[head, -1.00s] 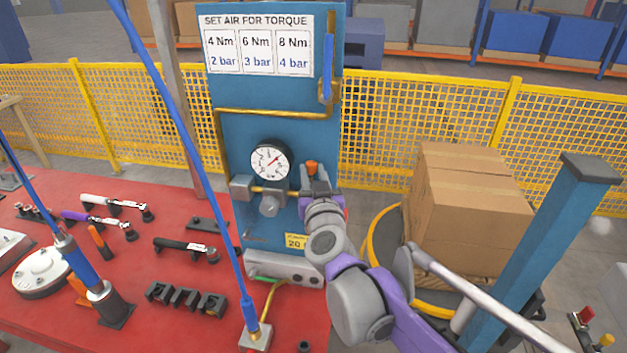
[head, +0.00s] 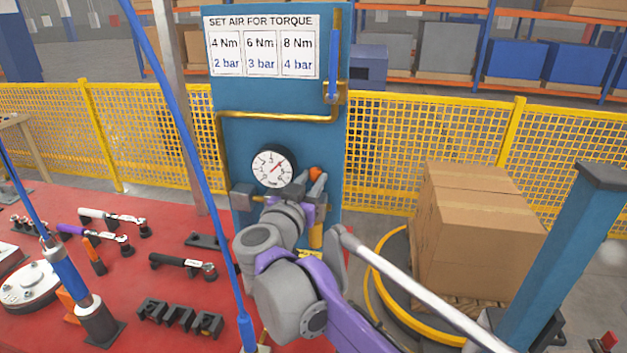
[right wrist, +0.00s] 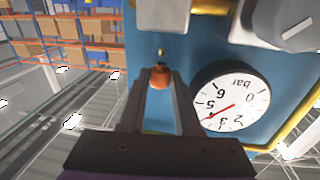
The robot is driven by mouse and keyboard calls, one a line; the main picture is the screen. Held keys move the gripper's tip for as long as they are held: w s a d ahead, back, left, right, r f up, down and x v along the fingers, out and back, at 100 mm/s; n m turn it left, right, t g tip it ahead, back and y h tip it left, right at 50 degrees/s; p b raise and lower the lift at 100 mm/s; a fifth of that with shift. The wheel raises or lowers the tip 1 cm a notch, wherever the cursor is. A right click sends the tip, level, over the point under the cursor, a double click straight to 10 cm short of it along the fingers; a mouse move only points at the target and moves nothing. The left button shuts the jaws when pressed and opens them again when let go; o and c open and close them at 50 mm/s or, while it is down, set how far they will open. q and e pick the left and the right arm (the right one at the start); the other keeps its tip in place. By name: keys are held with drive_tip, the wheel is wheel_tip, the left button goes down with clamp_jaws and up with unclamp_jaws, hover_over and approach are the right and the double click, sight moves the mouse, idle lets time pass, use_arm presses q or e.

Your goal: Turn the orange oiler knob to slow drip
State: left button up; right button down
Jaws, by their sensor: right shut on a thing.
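The orange oiler knob (head: 316,173) sits on the blue panel, just right of the round gauge (head: 273,168). My right gripper (head: 311,184) reaches it from below and in front, and its arm hides part of the fittings. In the right wrist view the orange knob (right wrist: 161,77) lies between the two fingers of my right gripper (right wrist: 163,80), which is shut on it. The gauge, upside down there (right wrist: 230,96), is beside the fingers. My left gripper is not in view.
The blue panel (head: 240,140) carries a brass pipe and a torque chart (head: 262,48). Wrenches and black holders lie on the red table (head: 130,270). A cardboard box (head: 475,230) stands at right behind my arm, near a blue post (head: 565,260). A blue hose hangs at left.

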idle(0.3)
drive_tip(key=shift+f, duration=0.1)
drive_tip(key=c, duration=0.6)
unclamp_jaws()
